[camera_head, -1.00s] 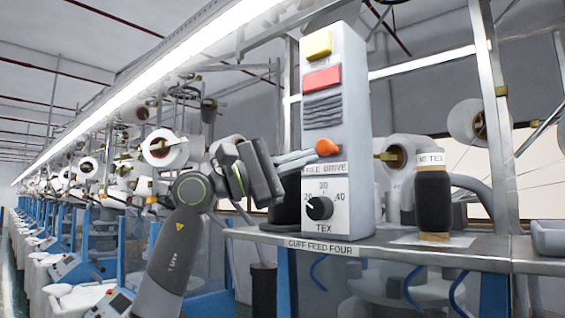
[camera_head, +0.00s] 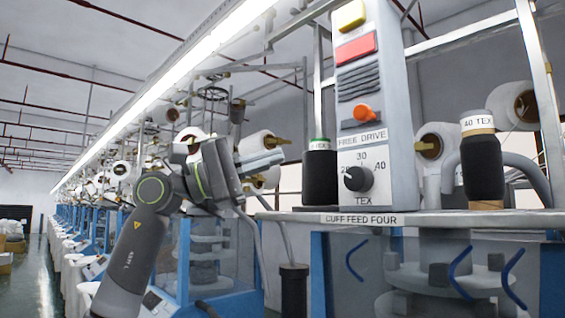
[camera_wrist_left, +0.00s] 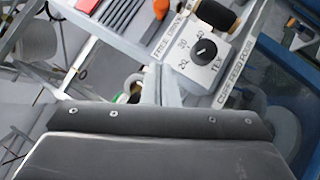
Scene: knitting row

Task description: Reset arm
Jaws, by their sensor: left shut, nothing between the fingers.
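My left arm reaches in from the left of the head view. Its gripper (camera_head: 270,158) is shut and empty, with its fingers pointing right. It is to the left of the grey control box (camera_head: 390,110) and apart from it. The box carries a yellow button, a red button, an orange lever (camera_head: 366,112) marked FREE DRIVE, and a black TEX dial (camera_head: 358,178). In the left wrist view, the dial (camera_wrist_left: 204,50) is close past the fingers (camera_wrist_left: 168,82). The dial's exact setting is hard to read. My right gripper is not in view.
A shelf (camera_head: 430,218) labelled CUFF FEED FOUR holds the box, a dark yarn cone (camera_head: 320,178) on its left and a 40 TEX cone (camera_head: 481,165) on its right. Knitting machines line the left.

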